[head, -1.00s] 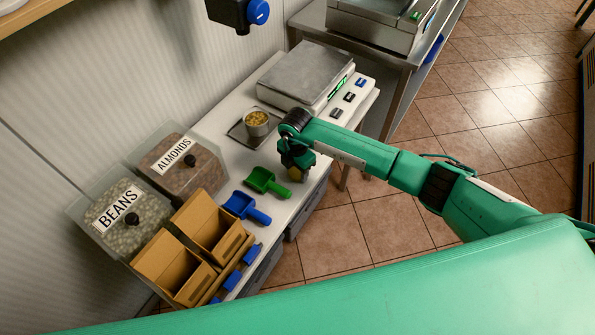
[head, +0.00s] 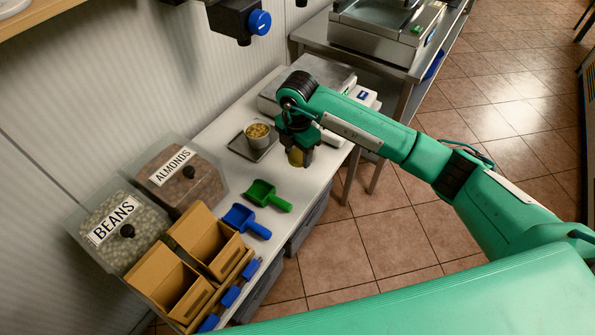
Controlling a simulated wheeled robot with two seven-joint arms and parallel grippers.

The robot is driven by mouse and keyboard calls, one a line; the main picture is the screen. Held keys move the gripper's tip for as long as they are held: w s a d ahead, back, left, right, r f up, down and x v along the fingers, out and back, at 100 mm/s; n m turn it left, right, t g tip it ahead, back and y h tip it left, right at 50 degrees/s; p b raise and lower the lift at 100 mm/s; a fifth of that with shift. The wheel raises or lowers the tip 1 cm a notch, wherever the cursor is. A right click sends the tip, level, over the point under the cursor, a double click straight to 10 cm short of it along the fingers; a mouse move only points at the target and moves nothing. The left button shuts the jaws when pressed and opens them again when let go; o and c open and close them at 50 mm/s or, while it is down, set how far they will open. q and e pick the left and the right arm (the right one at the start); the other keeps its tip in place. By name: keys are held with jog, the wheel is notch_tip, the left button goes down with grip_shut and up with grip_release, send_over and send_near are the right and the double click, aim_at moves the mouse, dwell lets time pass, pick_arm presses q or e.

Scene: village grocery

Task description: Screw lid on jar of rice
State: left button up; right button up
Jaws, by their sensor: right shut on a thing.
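My right gripper (head: 297,146) is shut on a small yellowish thing (head: 297,158), held over or at the right edge of the white counter. The fingers hide most of it, and I cannot tell whether it is a lid or a jar. I cannot make out a jar of rice or a separate lid anywhere in the head view. My left gripper is not in view.
A metal cup (head: 257,137) of yellow bits stands on a small tray (head: 239,149). A scale (head: 272,98) is partly behind my arm. Green (head: 268,195) and blue (head: 246,221) scoops, almonds (head: 203,191) and beans (head: 135,251) bins, and cardboard boxes (head: 208,246) fill the counter's near end.

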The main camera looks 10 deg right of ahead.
aim_at(301, 158)
notch_tip(301, 158, up, 7)
jog(key=shift+f+b, duration=0.2)
jog(key=shift+b, duration=0.2)
jog(key=n, duration=0.1)
jog(key=f+n, duration=0.1)
jog(key=shift+s+d+f+n, duration=0.25)
jog(key=shift+s+d+n, duration=0.05)
jog(key=shift+s+d, duration=0.1)
jog(key=s+d+f+m, duration=0.4)
jog(key=s+f+m, duration=0.4)
jog(key=m, duration=0.5)
jog(key=s+d+f+m, duration=0.4)
jog(key=s+f+m, duration=0.4)
jog(key=m, duration=0.6)
jog(key=shift+s+d, duration=0.4)
jog(key=shift+s, duration=0.15)
